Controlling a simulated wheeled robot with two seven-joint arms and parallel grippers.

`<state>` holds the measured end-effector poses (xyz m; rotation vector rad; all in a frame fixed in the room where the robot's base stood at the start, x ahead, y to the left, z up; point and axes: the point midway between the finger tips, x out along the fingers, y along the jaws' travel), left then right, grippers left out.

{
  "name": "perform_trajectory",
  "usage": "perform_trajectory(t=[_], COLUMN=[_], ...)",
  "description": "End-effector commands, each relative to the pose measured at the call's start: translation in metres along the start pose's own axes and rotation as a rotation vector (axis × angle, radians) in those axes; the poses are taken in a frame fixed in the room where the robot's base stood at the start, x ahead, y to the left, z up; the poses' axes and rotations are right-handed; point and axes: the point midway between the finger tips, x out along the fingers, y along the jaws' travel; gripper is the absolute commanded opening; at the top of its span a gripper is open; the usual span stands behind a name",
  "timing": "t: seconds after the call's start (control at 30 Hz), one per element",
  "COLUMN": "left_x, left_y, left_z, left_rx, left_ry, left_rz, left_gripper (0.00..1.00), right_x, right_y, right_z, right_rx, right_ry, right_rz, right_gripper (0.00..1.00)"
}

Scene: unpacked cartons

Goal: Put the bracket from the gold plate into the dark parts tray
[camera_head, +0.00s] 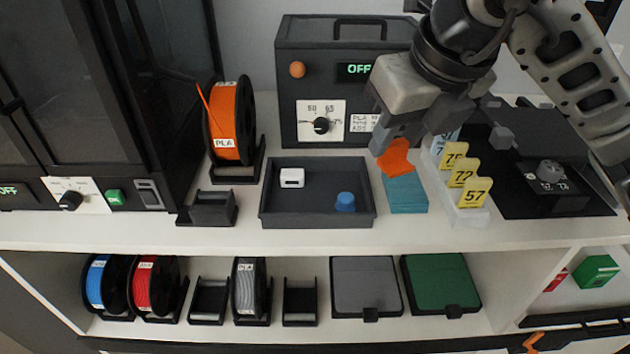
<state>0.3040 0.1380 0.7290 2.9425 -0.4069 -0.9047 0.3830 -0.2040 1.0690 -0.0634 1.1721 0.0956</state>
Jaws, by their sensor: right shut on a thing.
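My right gripper (388,150) comes in from the upper right and is shut on an orange piece (397,157), which looks like the bracket. It holds the piece just right of the dark parts tray (318,220), over the far end of a teal block. The fingers hide part of the piece. The dark tray lies on the white counter, with a white part (292,177) and a blue knob-like part (345,201) in it. I cannot make out a gold plate. My left gripper is not in view.
The teal block (406,195) and a rack of yellow number tags (462,172) stand right of the tray. An orange PLA spool (231,122) stands left of it. A dark box with a dial (342,70) rises behind. The counter in front of the tray is clear.

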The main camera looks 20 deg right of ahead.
Motion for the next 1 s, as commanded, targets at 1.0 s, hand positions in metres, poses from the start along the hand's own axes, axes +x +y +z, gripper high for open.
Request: perform_trajectory(t=[1.0], left_x=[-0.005], left_y=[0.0], left_z=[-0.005], left_rx=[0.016], left_ry=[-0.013], left_rz=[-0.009], left_gripper=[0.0], right_x=[0.155], right_y=[0.055], right_z=[0.057], right_rx=[-0.004], right_ry=[0.005], right_rz=[0.001], right_gripper=[0.1])
